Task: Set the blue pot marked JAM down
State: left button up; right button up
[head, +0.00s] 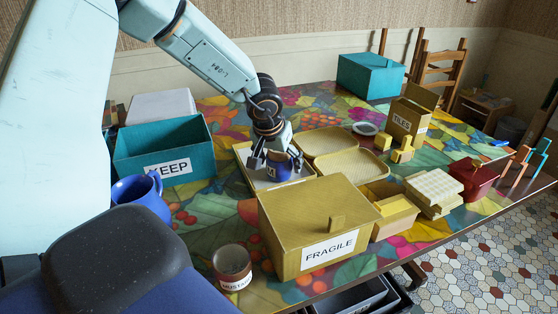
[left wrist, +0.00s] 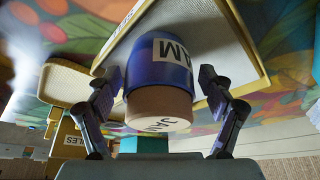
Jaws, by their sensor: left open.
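The blue pot (head: 280,171) stands on a shallow yellow-rimmed tray (head: 261,184) with a pale inside, near the middle of the table. In the left wrist view the pot (left wrist: 158,72) has a white label, partly cut by the view's angle, and a pale tan lid lettered JAM. My left gripper (head: 277,163) is over the pot with its fingers open, one on each side. In the left wrist view a gap shows between the pot and the fingers. My right gripper is not in view.
A yellow FRAGILE box (head: 300,225) stands close in front of the tray. A teal KEEP crate (head: 190,135) and a blue mug (head: 142,193) are at left. Two empty yellow trays (head: 358,167) lie to the right. A TILES box (head: 405,118) stands further back.

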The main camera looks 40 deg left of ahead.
pick_arm(q)
jog(key=shift+r, duration=0.15)
jog(key=shift+r, duration=0.35)
jog(key=p+v, duration=0.5)
jog(key=v, duration=0.6)
jog(key=shift+s+r, duration=0.2)
jog(key=shift+s, duration=0.1)
jog(key=shift+w+d, duration=0.1)
jog(key=shift+d, duration=0.05)
